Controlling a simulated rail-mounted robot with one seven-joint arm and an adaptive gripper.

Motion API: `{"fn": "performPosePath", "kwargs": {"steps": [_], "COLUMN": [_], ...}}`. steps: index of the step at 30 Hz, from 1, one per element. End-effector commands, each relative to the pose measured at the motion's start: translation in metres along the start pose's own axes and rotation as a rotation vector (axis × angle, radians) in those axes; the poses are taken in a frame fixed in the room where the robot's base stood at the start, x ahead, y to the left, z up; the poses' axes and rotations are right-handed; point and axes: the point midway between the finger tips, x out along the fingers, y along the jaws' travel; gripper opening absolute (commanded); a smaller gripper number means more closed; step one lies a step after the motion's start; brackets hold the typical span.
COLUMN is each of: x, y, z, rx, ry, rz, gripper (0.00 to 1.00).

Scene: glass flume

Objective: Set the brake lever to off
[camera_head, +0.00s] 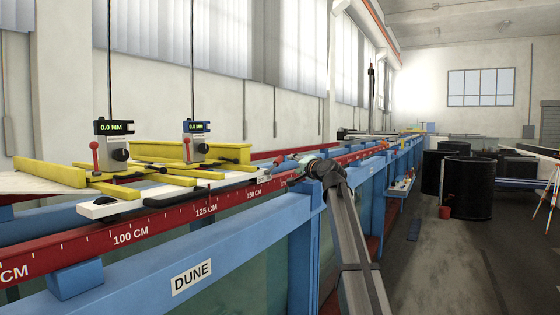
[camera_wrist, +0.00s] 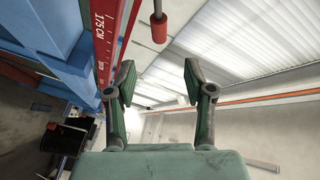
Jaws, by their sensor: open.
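My gripper (camera_wrist: 158,82) is open and empty in the wrist view, its two green-padded fingers apart. A red cylindrical handle on a grey rod (camera_wrist: 159,28) shows at the top of that view, beyond the fingertips and not touching them. I cannot tell for sure whether it is the brake lever. In the head view, two red-knobbed levers stand on the yellow carriages, a left one (camera_head: 95,148) and a right one (camera_head: 187,142). No on or off marking is readable. In the head view my arm reaches to the rail, and my fingers are not clear there.
The red scale rail (camera_head: 130,236) runs along the blue flume frame (camera_head: 215,235). The rail is close to the left finger in the wrist view (camera_wrist: 105,40). Black tanks (camera_head: 466,187) stand on the floor at right.

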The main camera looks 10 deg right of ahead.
Motion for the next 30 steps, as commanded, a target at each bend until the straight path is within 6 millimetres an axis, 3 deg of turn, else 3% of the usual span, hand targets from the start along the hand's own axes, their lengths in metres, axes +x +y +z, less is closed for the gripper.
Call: {"fn": "performPosePath", "kwargs": {"steps": [9,18,24,30], "x": [0.068,0.119,0.136,0.139], "y": [-0.003,-0.002,0.0,0.001], "z": [-0.003,-0.002,-0.001,0.0], "rx": [-0.001,-0.001,-0.002,-0.002], "ry": [-0.001,-0.001,0.0,0.001], "rz": [0.001,0.001,0.001,0.001], "gripper": [0.53,0.53,0.53,0.53]}}
